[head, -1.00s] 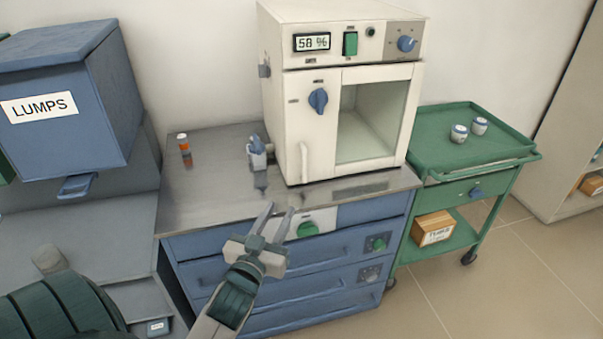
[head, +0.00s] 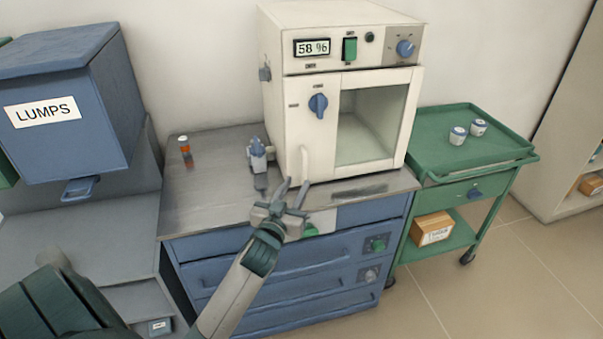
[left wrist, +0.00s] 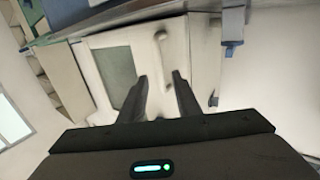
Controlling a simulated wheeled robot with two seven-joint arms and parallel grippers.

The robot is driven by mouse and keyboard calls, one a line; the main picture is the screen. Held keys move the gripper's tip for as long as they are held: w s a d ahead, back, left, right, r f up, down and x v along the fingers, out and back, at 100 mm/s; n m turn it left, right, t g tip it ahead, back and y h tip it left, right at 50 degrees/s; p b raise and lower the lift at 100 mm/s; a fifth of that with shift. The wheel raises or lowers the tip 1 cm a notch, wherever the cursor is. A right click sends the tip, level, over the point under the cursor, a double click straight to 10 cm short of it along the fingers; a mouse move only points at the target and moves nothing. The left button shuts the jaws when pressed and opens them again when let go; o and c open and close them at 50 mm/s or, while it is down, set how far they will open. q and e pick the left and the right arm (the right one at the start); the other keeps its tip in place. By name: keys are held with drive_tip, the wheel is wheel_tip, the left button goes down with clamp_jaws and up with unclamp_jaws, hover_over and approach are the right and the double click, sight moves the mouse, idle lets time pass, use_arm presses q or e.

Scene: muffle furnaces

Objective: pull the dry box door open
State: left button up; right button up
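The dry box (head: 345,50) is a white cabinet on the steel counter, with a display reading 58 %. Its door (head: 320,148) looks shut and has a window, a blue knob (head: 318,105) and a white vertical handle (head: 304,163) low on its left side. My left gripper (head: 293,189) is open and empty, just below and in front of the handle. In the left wrist view the handle (left wrist: 161,48) shows beyond the open fingers (left wrist: 160,80), apart from them. My right gripper is not in view.
A small blue-grey item (head: 257,157) and an orange bottle (head: 185,151) stand on the counter (head: 215,190) left of the box. A green trolley (head: 440,155) is on the right. A blue LUMPS bin (head: 70,140) is at left.

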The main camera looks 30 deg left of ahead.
sight(304, 171)
use_arm(q)
drive_tip(key=shift+p+x, duration=0.35)
drive_tip(key=shift+x, duration=2.45)
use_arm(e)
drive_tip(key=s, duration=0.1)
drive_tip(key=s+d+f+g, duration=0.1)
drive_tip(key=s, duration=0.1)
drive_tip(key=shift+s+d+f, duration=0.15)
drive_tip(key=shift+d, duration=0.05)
use_arm(q)
clamp_jaws()
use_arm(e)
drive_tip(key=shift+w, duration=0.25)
